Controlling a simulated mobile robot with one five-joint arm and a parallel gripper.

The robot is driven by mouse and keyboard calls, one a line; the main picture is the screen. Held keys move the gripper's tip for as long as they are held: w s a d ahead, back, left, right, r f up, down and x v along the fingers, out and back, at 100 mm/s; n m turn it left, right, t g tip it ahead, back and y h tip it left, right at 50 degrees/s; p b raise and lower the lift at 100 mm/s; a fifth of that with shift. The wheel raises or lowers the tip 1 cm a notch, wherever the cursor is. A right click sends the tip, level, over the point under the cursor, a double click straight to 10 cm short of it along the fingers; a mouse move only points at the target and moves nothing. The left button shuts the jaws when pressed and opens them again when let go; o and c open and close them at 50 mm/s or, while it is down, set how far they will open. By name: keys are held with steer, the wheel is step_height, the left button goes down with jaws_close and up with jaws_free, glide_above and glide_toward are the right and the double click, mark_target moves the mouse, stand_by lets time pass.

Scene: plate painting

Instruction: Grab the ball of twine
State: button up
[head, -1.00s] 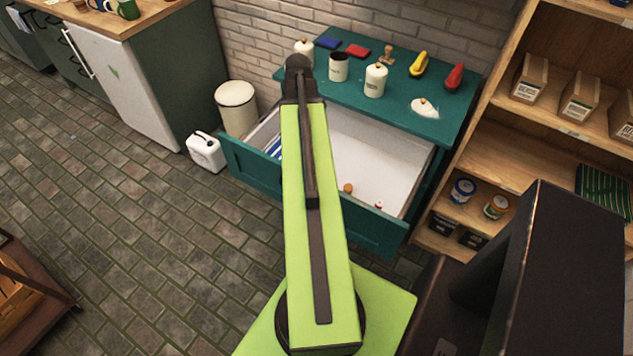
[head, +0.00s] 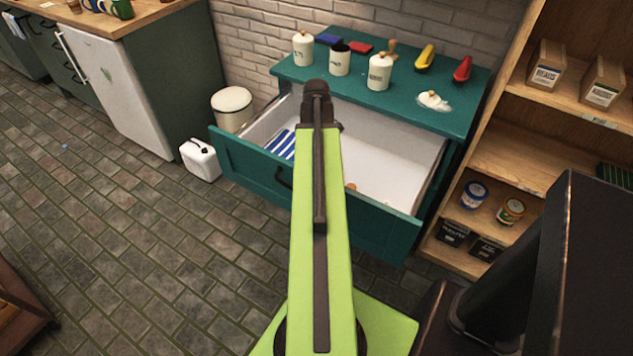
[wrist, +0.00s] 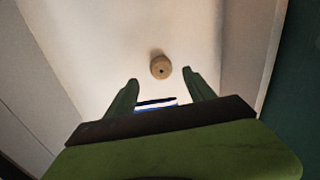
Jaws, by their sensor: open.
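The ball of twine (wrist: 161,67) is a small tan round thing with a dark spot at its centre. In the wrist view it lies on the white floor of the open drawer (head: 400,165). My gripper (wrist: 160,77) is open and empty, its two green fingers pointing towards the twine. The twine shows between and just beyond the fingertips, apart from both. In the head view my arm hides the gripper. A small orange-brown thing (head: 351,187) shows beside my arm in the drawer; I cannot tell if it is the twine.
A blue-and-white striped cloth (head: 281,145) lies at the drawer's left. The teal worktop (head: 400,102) above holds canisters and a white heap. Shelves (head: 505,160) stand right; a white jug (head: 200,160) and a bin (head: 232,104) stand left. The drawer walls flank my gripper.

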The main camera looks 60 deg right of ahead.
step_height(320, 180, down, 6)
steer(key=b, duration=0.5)
steer(key=shift+a, duration=0.15)
steer(key=shift+r, duration=0.15)
jaws_close()
steer(key=shift+r, duration=0.1)
step_height(320, 180, up, 4)
steer(key=p, duration=0.4)
steer(key=shift+r, duration=0.1)
steer(key=s+a+r+p, duration=0.1)
steer(key=s+r+p, duration=0.5)
steer(key=s, duration=0.5)
steer(key=shift+s+r+p, duration=0.3)
steer(key=shift+s+p, duration=0.1)
steer(key=shift+p, duration=0.15)
